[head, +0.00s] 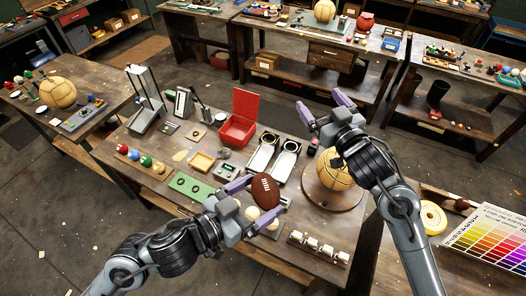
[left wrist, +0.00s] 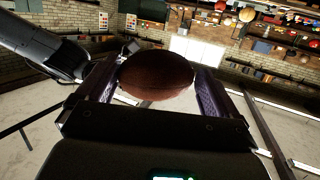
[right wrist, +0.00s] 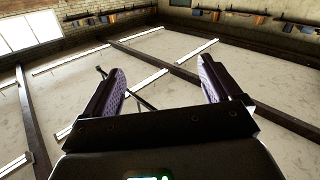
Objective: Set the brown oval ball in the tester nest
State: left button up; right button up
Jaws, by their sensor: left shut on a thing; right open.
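The brown oval ball (head: 266,188) has white laces and sits between the fingers of my left gripper (head: 257,198). It is held above the front of the workbench (head: 165,190). In the left wrist view the ball (left wrist: 156,76) spans the gap between both fingers. My right gripper (head: 322,107) is open and empty, above the bench's back right; the right wrist view shows nothing between its fingers. A grey stand with a tall upright frame (head: 146,120) is at the bench's back left. I cannot tell for certain which fixture is the tester nest.
A tan panelled ball (head: 335,172) rests on a round wooden base below my right arm. A colour chart (head: 492,236) lies at right.

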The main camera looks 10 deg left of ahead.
jog(key=s+a+r+n+g+y, duration=0.3)
jog(key=s+a, duration=0.1)
jog(key=a, duration=0.5)
jog(key=s+a+r+n+g+y, duration=0.3)
jog(key=s+a+r+y, duration=0.1)
jog(key=a, duration=0.5)
jog(key=s+a+f+n+g+h, duration=0.2)
jog(key=s+a+f+n+g, duration=0.15)
jog(key=s+a+g, duration=0.65)
jog(key=m+h, duration=1.1)
jog(key=h, duration=0.3)
send_over(263, 184)
jog(key=shift+a+f, duration=0.2)
jog(key=shift+f, duration=0.1)
jog(key=shift+d, duration=0.15)
jog(key=shift+d+f+m, duration=0.1)
jog(key=shift+f+m, duration=0.15)
jog(key=shift+f, duration=0.15)
notch_tip(263, 184, down, 11)
jog(key=shift+r, duration=0.15)
